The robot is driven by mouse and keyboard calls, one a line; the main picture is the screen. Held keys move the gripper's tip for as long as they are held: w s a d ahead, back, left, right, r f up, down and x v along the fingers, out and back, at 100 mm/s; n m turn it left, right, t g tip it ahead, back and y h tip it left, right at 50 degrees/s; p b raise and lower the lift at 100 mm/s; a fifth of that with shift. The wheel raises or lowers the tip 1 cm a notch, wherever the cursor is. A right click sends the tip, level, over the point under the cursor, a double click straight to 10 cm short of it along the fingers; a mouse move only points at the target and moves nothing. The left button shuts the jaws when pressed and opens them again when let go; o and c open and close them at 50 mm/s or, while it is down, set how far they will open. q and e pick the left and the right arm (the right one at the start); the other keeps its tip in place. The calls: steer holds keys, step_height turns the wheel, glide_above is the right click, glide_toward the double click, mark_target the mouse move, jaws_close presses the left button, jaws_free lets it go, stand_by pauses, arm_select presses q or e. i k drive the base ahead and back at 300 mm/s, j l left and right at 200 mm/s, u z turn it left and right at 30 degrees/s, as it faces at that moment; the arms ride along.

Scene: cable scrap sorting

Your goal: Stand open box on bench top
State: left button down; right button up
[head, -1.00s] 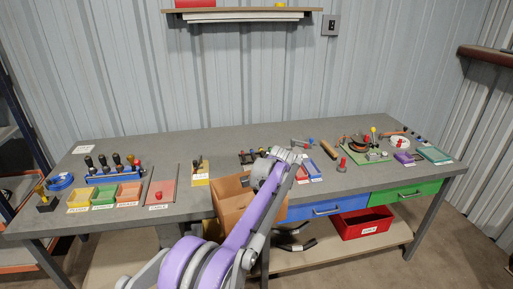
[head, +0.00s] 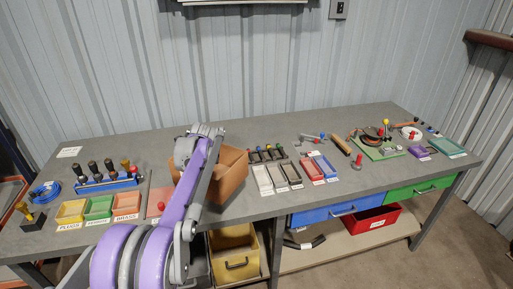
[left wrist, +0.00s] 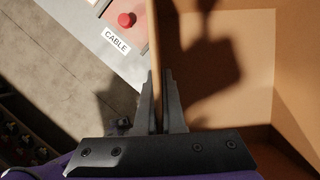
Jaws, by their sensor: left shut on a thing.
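The open box (head: 232,178) is brown-orange and stands upright, its open top facing up, over the middle-left of the bench top (head: 290,208). Whether its base touches the bench I cannot tell. My left gripper is shut on one of the box's side walls, with a finger on each side; the left wrist view shows this grip (left wrist: 158,88) and the box's empty-looking inside (left wrist: 248,100). In the head view my arm hides the box's left part and the fingers. My right gripper is not in view.
Left of the box are a pink plate with a red knob (head: 161,206) and yellow, green and orange trays (head: 98,208). Right of it are narrow trays (head: 278,177). Drawers (head: 335,213) are below. A yellow bin (head: 232,241) and red bin (head: 370,221) stand under the bench.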

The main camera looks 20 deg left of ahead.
mark_target(172, 149)
steer(key=i+j, duration=0.15)
steer(key=j, duration=0.25)
steer(key=i+j, duration=0.1)
steer(key=j, duration=0.25)
steer(key=i+j, duration=0.15)
steer(key=j, duration=0.25)
steer(key=i+j, duration=0.1)
steer(key=j, duration=0.3)
steer(key=i+j, duration=0.15)
steer(key=j, duration=0.2)
